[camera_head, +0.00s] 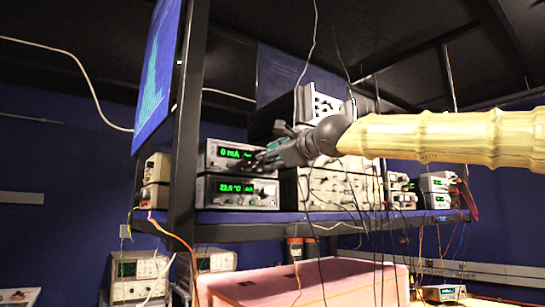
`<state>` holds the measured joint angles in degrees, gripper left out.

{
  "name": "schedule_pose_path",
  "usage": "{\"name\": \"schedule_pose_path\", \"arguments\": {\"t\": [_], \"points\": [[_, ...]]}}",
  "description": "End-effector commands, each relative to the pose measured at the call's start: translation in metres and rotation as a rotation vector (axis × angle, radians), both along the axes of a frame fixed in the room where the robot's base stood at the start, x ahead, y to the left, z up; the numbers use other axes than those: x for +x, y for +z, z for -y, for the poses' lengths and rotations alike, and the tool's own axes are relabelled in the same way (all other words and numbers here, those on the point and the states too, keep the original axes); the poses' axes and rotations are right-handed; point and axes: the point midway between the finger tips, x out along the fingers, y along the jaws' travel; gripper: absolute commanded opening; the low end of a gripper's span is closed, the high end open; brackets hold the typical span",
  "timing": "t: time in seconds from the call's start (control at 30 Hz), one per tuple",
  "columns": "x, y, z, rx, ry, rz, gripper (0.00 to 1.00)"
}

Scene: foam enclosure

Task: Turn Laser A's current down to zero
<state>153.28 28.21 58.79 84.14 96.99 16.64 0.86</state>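A laser current controller (225,155) stands on the shelf at the left of centre. Its green display reads "0 mA" with further letters partly covered beside it. A second unit (238,191) sits directly under it, with a green display that looks like "22.8 °C". I cannot read a "Laser A" label on either. My gripper (262,162) is in front of the right part of the upper unit and hides its controls there. I cannot tell whether the fingers touch a knob or how far apart they are.
A dark shelf post (185,120) and a blue screen (159,75) stand left of the units. More instruments (435,190) sit on the shelf at right. Loose cables hang in front of the shelf (330,228). A pink foam box (300,285) is below.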

Motion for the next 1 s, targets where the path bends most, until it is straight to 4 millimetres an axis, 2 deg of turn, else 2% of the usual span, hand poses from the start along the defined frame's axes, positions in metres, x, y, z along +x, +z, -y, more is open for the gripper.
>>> {"name": "schedule_pose_path", "arguments": {"t": [0.03, 0.13, 0.87, 0.9, 1.0], "points": [[0.0004, -0.0008, 0.0001, 0.0, -0.001, -0.001, 0.18], [0.0006, -0.001, 0.0, -0.001, 0.0, -0.001, 0.0], [0.0019, -0.002, 0.0014, -0.067, -0.003, 0.045, 0.0], [0.002, -0.0021, 0.0015, -0.067, -0.003, 0.045, 0.29], [0.0017, -0.0019, 0.0011, -0.067, -0.002, 0.046, 0.44]]}}
